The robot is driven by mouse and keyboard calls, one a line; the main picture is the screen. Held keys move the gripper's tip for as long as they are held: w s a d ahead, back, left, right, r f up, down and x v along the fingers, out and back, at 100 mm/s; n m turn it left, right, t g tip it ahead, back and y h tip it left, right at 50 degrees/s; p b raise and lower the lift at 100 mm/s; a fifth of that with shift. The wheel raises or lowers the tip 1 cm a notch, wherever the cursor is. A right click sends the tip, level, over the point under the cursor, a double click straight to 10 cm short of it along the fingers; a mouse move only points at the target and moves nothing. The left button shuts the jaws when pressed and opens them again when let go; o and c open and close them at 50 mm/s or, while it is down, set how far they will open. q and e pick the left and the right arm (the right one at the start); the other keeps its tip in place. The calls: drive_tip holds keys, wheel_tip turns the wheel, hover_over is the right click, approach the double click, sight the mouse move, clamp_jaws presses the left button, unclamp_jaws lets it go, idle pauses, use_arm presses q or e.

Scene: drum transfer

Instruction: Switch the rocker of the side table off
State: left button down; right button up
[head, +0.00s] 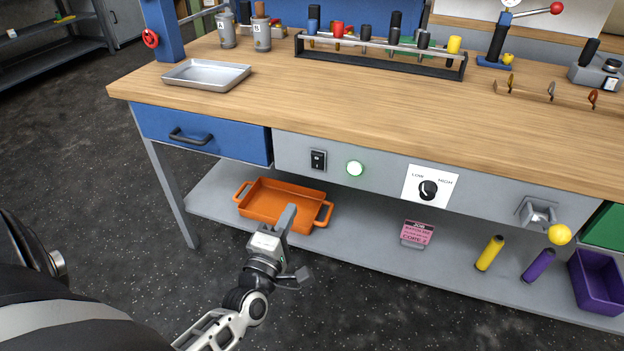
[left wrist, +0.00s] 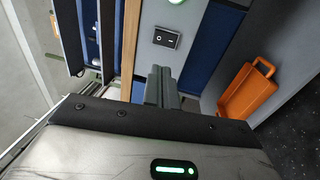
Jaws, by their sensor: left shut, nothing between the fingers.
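The rocker (head: 318,160) is a small black switch on the grey front panel of the side table (head: 450,90), left of a green lamp (head: 355,168) that is lit. In the left wrist view the rocker (left wrist: 166,38) shows white marks, and the lamp (left wrist: 264,67) is beside it. Which side of the rocker is pressed is too small to tell. My left gripper (head: 290,212) is shut and empty, below and in front of the panel, apart from the rocker. In the left wrist view its fingers (left wrist: 161,80) point toward the panel. My right gripper is not in view.
A black knob (head: 428,190) marked LOW and HIGH sits right of the lamp. A blue drawer (head: 200,135) with a handle is to the left. An orange tray (head: 265,203) lies on the lower shelf behind my gripper. The table's wooden edge overhangs the panel.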

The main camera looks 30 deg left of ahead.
use_arm(q)
drive_tip(key=shift+r, duration=0.15)
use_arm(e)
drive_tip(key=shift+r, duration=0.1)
use_arm(q)
approach(317, 158)
drive_tip(key=b+x, duration=0.1)
drive_tip(key=x, duration=0.4)
drive_tip(key=shift+w+a, duration=0.1)
drive_tip(key=shift+x, duration=0.8)
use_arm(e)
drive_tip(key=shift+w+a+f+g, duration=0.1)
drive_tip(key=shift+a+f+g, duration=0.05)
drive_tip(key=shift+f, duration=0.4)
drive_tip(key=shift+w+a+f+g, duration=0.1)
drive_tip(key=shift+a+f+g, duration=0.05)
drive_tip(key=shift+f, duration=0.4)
